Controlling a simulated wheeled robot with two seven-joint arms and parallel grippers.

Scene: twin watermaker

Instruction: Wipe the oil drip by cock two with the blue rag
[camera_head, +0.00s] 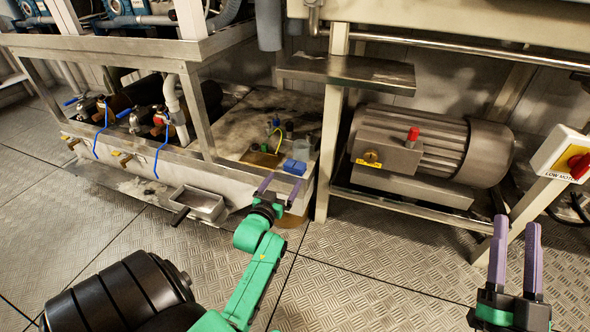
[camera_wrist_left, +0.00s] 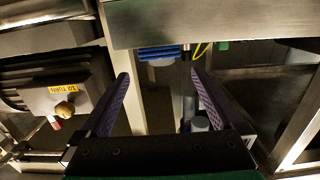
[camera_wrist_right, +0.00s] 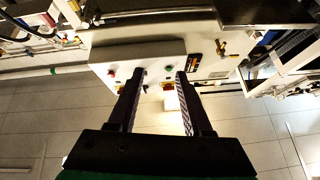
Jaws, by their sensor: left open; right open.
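A folded blue cloth, which looks like the blue rag (camera_head: 295,167), lies near the right end of the skid top. It also shows as a blue ribbed shape in the left wrist view (camera_wrist_left: 160,52), beyond the fingertips. My left gripper (camera_head: 281,183) is open and empty, just in front of and below the rag, apart from it. Small brass cocks (camera_head: 122,158) sit on the skid's front face at the left; I cannot tell which is cock two. I cannot make out an oil drip by them. My right gripper (camera_head: 517,225) is open and empty at the far right.
A metal tray (camera_head: 203,202) sticks out from the skid's front. Small bottles and a yellow tube (camera_head: 275,135) stand behind the rag. A motor (camera_head: 430,150) sits on a low shelf to the right, beside a metal post (camera_head: 330,130). The plate floor between is clear.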

